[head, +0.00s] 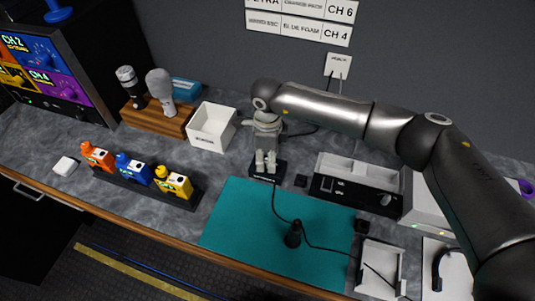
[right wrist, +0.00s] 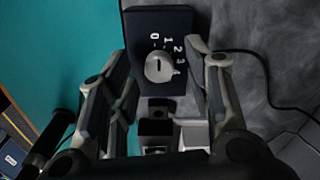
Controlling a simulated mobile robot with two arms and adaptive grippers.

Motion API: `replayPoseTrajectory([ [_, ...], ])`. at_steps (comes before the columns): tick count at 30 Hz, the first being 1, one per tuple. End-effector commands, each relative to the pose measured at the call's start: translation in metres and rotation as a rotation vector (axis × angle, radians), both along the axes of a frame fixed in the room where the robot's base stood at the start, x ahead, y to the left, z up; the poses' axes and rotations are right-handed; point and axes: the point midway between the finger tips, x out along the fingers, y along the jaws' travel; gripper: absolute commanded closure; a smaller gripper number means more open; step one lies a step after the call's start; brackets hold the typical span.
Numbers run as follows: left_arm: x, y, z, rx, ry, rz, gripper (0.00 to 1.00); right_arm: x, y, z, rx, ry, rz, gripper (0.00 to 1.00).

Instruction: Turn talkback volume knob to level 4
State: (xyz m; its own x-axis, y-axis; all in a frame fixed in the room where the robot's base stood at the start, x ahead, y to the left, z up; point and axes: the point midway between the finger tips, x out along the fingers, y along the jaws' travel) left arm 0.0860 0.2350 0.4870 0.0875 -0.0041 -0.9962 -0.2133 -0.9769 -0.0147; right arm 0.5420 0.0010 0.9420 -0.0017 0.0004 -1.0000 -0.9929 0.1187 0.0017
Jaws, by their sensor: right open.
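The talkback volume knob (right wrist: 159,68) is a pale round dial on a dark navy box (right wrist: 140,25) printed 0 to 4 around it. Its short dark mark looks upright, towards the 0. My right gripper (right wrist: 160,75) is open, with one finger on each side of the knob; I cannot tell whether either touches it. In the head view my right gripper (head: 266,164) points down over the small dark box (head: 279,176) at the back edge of the teal mat, hiding the knob there. My left gripper is out of view.
The teal mat (head: 240,225) holds a black microphone-like piece (head: 293,236) with a cable. A white bin (head: 212,127) stands left of the gripper, a black-and-white console (head: 350,190) right of it. Colored bottle-like items (head: 135,170) stand in a black rack at front left.

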Motion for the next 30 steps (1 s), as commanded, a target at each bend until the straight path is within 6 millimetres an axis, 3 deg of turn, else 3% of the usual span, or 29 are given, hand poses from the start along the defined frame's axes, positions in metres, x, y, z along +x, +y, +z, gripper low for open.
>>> replayPoseTrajectory([
  [4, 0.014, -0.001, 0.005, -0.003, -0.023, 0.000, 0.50, -0.001, 0.000, -0.009, -0.001, 0.001, 0.000, 0.54],
  [12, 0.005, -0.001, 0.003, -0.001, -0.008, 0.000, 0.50, 0.000, 0.000, -0.011, 0.000, 0.000, 0.001, 0.54],
  [23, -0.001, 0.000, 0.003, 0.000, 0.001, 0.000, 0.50, 0.000, 0.000, -0.010, 0.000, 0.000, 0.001, 0.99],
  [30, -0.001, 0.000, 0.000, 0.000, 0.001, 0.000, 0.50, 0.000, 0.000, -0.011, 0.000, -0.001, -0.019, 1.00],
])
